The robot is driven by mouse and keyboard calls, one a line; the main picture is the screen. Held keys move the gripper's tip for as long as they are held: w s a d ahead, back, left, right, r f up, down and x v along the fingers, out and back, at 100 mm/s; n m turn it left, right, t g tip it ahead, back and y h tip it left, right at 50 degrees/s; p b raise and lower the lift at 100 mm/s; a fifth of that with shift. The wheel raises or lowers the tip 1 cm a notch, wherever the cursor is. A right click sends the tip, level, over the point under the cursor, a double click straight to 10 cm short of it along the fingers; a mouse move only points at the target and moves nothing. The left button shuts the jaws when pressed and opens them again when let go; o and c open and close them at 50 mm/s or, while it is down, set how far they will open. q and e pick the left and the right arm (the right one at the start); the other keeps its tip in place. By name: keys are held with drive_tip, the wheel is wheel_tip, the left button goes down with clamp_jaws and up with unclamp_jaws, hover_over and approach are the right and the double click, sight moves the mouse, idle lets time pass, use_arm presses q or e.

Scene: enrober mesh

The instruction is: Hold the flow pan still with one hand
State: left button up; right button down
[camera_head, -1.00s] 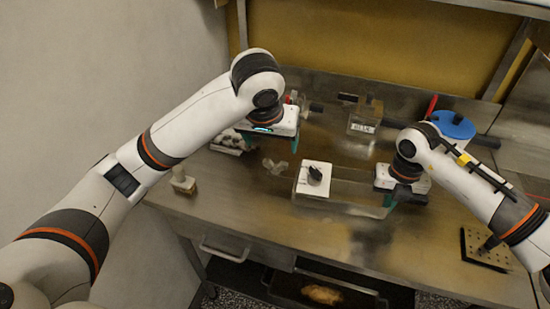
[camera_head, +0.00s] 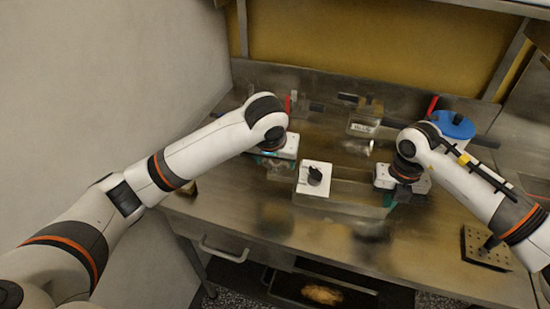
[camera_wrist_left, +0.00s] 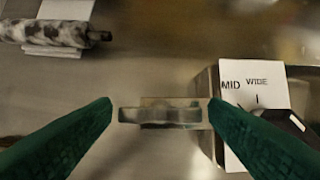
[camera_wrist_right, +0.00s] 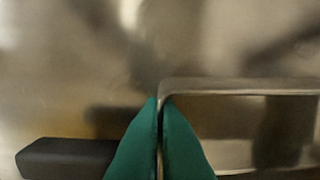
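The metal flow pan (camera_head: 350,190) sits mid-table, with a white dial plate (camera_head: 314,189) and black knob (camera_head: 315,176) at its left end. The plate reads "MID" and "WIDE" in the left wrist view (camera_wrist_left: 255,110). My right gripper (camera_wrist_right: 158,102) is at the pan's right end, its fingers almost together with the pan's thin metal edge between them. My left gripper (camera_wrist_left: 160,102) is open left of the pan. A small shiny metal piece (camera_wrist_left: 160,114) shows between its fingers, apparently untouched; its depth is unclear.
A marked clear container (camera_head: 364,122) and a blue round lid (camera_head: 452,124) stand at the back. A perforated block (camera_head: 485,248) lies at right. A speckled roller (camera_wrist_left: 45,32) lies near my left gripper.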

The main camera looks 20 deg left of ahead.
use_arm(q)
drive_tip(key=c, duration=0.7)
drive_tip(key=m+h, duration=0.1)
drive_tip(key=m, duration=0.2)
drive_tip(key=shift+a+m, duration=0.1)
drive_tip(key=shift+m, duration=0.3)
drive_tip(key=m+h, duration=0.1)
drive_tip(key=m, duration=0.2)
drive_tip(key=shift+w+a+m+g+h, duration=0.1)
drive_tip(key=shift+m+g+h, duration=0.2)
drive_tip(key=shift+m+h, duration=0.1)
drive_tip(key=m, duration=0.2)
drive_tip(key=m+g+h, duration=0.1)
drive_tip(key=m, duration=0.2)
drive_tip(key=shift+w+a+h, duration=0.1)
drive_tip(key=shift+h, duration=0.2)
drive_tip(key=m+g, duration=0.2)
drive_tip(key=m, duration=0.3)
drive_tip(key=shift+w, duration=0.1)
drive_tip(key=shift+m+h, duration=0.3)
